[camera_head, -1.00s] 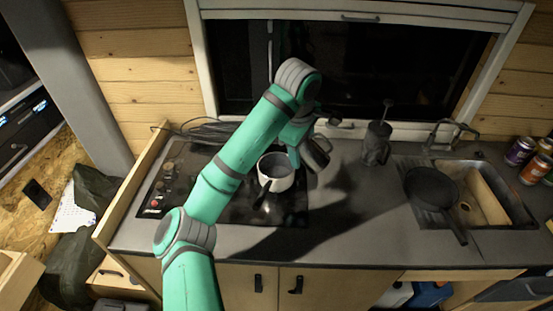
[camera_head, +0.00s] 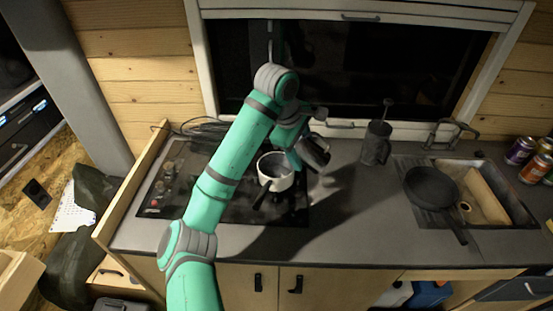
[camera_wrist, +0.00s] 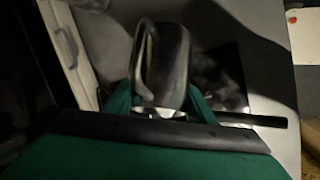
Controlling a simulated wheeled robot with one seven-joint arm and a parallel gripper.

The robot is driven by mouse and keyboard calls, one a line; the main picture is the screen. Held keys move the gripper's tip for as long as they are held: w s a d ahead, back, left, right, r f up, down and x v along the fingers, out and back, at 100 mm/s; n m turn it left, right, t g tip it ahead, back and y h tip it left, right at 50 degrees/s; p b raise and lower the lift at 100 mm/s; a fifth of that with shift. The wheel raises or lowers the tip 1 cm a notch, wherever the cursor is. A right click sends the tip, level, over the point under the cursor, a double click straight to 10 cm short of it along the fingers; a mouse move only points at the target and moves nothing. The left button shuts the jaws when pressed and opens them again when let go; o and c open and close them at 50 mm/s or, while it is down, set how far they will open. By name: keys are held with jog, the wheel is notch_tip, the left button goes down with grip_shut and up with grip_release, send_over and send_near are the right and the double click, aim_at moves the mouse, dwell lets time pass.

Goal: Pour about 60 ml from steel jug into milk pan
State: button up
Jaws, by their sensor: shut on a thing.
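The milk pan (camera_head: 275,171) is white with a dark handle pointing towards the front, and stands on the dark hob. The steel jug (camera_head: 316,152) is held up just to the right of the pan, looking tilted. The jug (camera_wrist: 166,62) also fills the middle of the wrist view, its handle on the left. My gripper (camera_head: 299,158) is shut on the jug, partly hidden behind my arm; its green fingers (camera_wrist: 158,108) sit on both sides of the jug in the wrist view. I cannot see any liquid or stream.
A dark grey pot with an upright stem (camera_head: 376,146) stands on the counter right of the jug. A black frying pan (camera_head: 432,188) lies by the sink (camera_head: 487,197). Several cans (camera_head: 533,168) stand at the far right. The counter's front middle (camera_head: 350,235) is clear.

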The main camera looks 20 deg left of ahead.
jog(key=shift+f+h, duration=0.4)
jog(key=shift+h, duration=0.3)
dwell(1.3)
jog(key=shift+r+h+p, duration=0.15)
jog(key=shift+h+p, duration=0.25)
jog(key=shift+p, duration=0.05)
dwell(0.6)
jog(key=shift+d+y, duration=0.15)
jog(key=shift+y, duration=0.35)
jog(key=shift+r+y, duration=0.4)
jog(key=shift+y, duration=0.3)
jog(key=shift+w+a+r+y, duration=0.1)
jog(key=shift+a+r+y, duration=0.25)
jog(key=shift+y, duration=0.45)
jog(key=shift+s+d+f+m+y, duration=0.1)
jog(key=shift+d+f+m+y, duration=0.05)
jog(key=shift+y, duration=0.35)
jog(key=shift+s+d+f+m+y, duration=0.1)
jog(key=shift+f+m+y, duration=0.05)
jog(key=shift+y, duration=0.35)
jog(key=shift+d+f, duration=0.1)
jog(key=shift+w+d, duration=0.1)
jog(key=shift+d, duration=0.05)
